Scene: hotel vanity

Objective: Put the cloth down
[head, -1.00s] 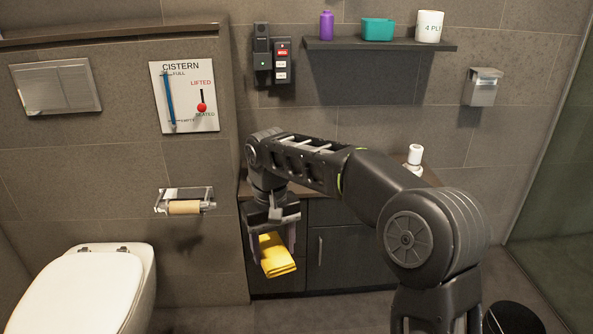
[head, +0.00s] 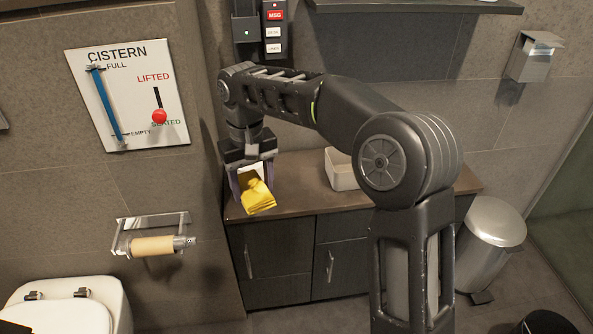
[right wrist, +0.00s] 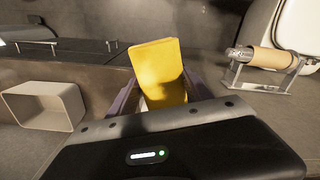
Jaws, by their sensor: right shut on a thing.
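The yellow folded cloth (head: 258,197) hangs in my right gripper (head: 254,184), over the left front part of the vanity counter (head: 302,192). The right gripper is shut on the cloth, with a finger on each side of it. In the right wrist view the cloth (right wrist: 160,72) stands out past the fingers, near the counter's front edge. I cannot tell whether the cloth touches the counter. My left gripper is not in view.
A white open box (head: 342,170) stands on the counter to the right of the cloth. A toilet roll holder (head: 152,245) is on the wall at left, above the toilet (head: 65,310). A metal bin (head: 490,240) stands right of the cabinet. The counter between cloth and box is clear.

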